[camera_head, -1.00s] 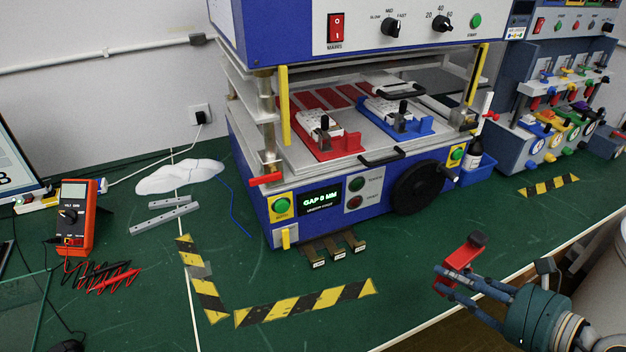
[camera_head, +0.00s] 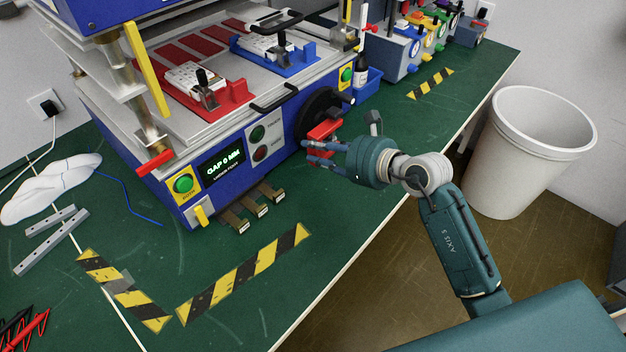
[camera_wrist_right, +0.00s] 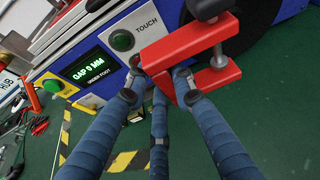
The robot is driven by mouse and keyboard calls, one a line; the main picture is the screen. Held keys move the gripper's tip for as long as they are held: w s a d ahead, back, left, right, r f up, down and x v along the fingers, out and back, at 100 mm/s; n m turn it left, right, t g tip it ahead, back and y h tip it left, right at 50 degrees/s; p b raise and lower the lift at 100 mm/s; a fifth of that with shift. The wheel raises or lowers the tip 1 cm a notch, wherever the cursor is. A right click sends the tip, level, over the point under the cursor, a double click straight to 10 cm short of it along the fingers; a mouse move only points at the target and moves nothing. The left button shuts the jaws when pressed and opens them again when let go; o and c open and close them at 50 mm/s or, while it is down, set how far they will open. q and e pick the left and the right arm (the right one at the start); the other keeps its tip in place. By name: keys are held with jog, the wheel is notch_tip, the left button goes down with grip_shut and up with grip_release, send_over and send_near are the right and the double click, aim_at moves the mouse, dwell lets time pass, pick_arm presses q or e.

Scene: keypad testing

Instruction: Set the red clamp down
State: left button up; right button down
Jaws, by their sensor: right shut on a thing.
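The red clamp (camera_head: 323,130) is held by my right gripper (camera_head: 322,146), close in front of the blue press's black handwheel. In the right wrist view the clamp (camera_wrist_right: 190,50) is a red C-shaped piece with a dark part at its top. The blue fingers of my right gripper (camera_wrist_right: 160,95) are shut on it. The clamp appears above the green bench top (camera_head: 340,190); whether it touches the bench I cannot tell. The clamp's lower part is partly hidden by the fingers in the head view. My left gripper is not in view.
The blue press (camera_head: 160,180) with its handwheel (camera_head: 318,108) stands right behind the clamp. Metal feet (camera_head: 250,208) stick out at its base. Black-and-yellow tape (camera_head: 245,275) marks the bench at the front left. A white bin (camera_head: 520,150) stands beyond the bench edge.

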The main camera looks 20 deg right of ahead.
notch_tip(320, 180, down, 12)
jog(key=shift+f+b, duration=0.1)
jog(key=shift+b, duration=0.4)
jog(key=shift+f, duration=0.15)
jog(key=c, duration=1.5)
grip_release()
jog(key=shift+o, duration=0.2)
